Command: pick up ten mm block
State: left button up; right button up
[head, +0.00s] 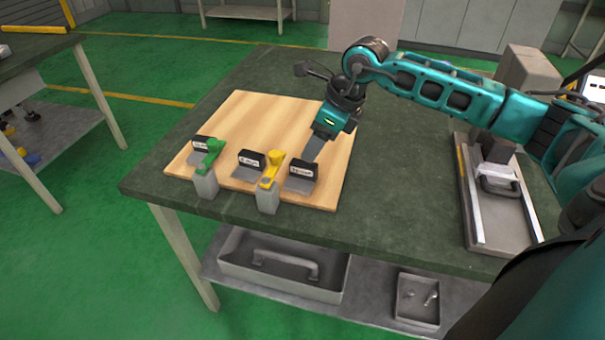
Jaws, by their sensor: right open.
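Three small black blocks with white labels stand on grey holders along the front of a wooden board (250,115): a left one (203,143), a middle one (252,159) and a right one (301,169). The labels are too small to read surely, so I cannot tell which is the ten mm block. My right gripper (312,150) points down just behind and above the right block, very close to it. It is open; I cannot tell whether it touches the block. My left gripper is not in view.
A green-handled piece (209,158) and a yellow-handled piece (270,170) stand at the board's front edge, close to the blocks. A metal fixture (497,195) lies at the right. A shelf with trays (282,270) is below.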

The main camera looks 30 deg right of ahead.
aim_at(305, 164)
jog(key=shift+s+x, duration=0.2)
jog(key=shift+x, duration=2.8)
jog(key=shift+a, duration=0.1)
jog(key=shift+c, duration=0.4)
grip_shut()
